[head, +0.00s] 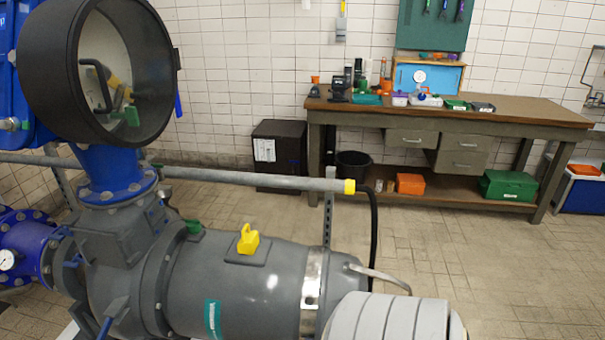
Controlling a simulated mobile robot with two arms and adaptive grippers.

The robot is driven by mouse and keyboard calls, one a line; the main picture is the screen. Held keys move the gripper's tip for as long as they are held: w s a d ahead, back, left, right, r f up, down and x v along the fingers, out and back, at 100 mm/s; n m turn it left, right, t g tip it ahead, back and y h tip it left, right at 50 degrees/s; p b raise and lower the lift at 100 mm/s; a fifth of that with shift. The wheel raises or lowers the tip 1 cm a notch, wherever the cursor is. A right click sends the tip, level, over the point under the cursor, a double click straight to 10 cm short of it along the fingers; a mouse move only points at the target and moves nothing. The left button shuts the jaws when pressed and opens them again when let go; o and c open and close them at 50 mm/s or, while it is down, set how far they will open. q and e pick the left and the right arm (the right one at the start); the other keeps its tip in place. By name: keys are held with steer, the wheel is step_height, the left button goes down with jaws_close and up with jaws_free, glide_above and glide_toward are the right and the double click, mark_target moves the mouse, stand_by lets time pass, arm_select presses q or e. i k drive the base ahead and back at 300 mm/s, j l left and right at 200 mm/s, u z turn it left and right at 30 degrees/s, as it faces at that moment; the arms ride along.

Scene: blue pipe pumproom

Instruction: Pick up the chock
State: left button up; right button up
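A small yellow block with an upright lug (248,239) sits on a flat grey plate on top of the large grey pipe (275,285), near the middle of the head view. It looks like the chock, but I cannot be sure of that from its shape. Nothing is touching it from above. Neither of my grippers shows in the head view.
A grey rail with a yellow end cap (349,187) runs behind the pipe. A large black ring housing (147,70) stands at the upper left. A white ribbed round thing (378,320) is at the bottom right. A workbench (535,110) stands behind; tiled floor lies between.

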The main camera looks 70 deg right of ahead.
mark_target(248, 242)
steer(key=z, duration=1.7)
